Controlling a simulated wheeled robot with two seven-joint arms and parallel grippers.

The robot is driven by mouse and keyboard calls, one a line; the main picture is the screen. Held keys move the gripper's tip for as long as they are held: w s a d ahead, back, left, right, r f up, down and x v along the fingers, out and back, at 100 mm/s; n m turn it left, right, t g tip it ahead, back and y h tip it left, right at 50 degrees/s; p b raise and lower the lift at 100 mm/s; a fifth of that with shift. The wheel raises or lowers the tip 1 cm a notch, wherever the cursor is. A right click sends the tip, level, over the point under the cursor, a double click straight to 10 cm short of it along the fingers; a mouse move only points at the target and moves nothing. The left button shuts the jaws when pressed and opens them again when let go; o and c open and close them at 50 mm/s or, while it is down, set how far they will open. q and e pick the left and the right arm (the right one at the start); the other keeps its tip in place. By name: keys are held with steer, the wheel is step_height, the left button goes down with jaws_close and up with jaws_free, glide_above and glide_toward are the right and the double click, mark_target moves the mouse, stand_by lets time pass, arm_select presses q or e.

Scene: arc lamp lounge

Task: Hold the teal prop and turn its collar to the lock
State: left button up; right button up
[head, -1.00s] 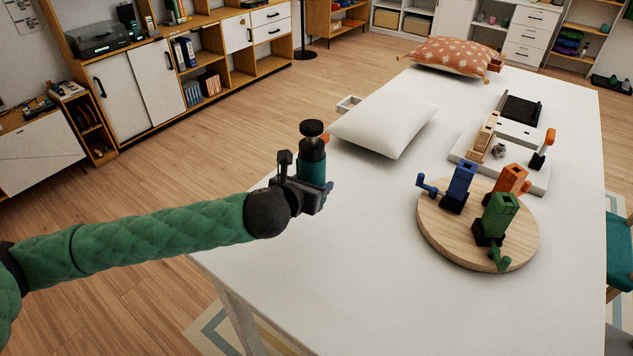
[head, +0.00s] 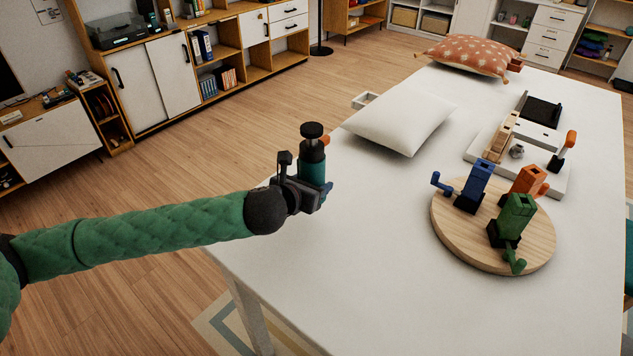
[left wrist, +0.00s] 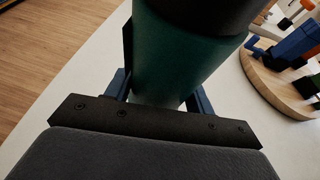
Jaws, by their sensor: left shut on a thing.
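The teal prop (head: 312,172) is upright in my left gripper (head: 318,192), near the left edge of the white table. It has a teal body, a dark upper part and a black knob-like top (head: 312,131). A small orange piece (head: 325,141) shows beside its upper part. In the left wrist view the teal body (left wrist: 180,60) fills the middle, between the blue fingers of my left gripper (left wrist: 160,95), which is shut on it. The top of the prop is cut off there, and I cannot make out any lock mark. My right gripper is not in view.
The white table (head: 340,270) carries a round wooden board (head: 450,235) with blue, orange and green blocky pieces. A white pillow (head: 400,120), a patterned orange pillow (head: 470,55) and a white tray-like base (head: 550,180) lie farther back. The near table surface is clear.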

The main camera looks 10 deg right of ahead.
arm_select(q)
steer(key=shift+w+a+f+b, duration=0.2)
steer(key=shift+w+a+f, duration=0.35)
steer(key=shift+a+f, duration=0.4)
steer(key=shift+w+a+f+b, duration=0.2)
steer(key=shift+w+a+f, duration=0.35)
steer(key=shift+a+f, duration=0.35)
steer(key=shift+w+a+f+b, duration=0.2)
steer(key=shift+w+a+f, duration=0.35)
steer(key=shift+a+f, duration=0.4)
steer(key=shift+f, duration=0.35)
stand_by(0.3)
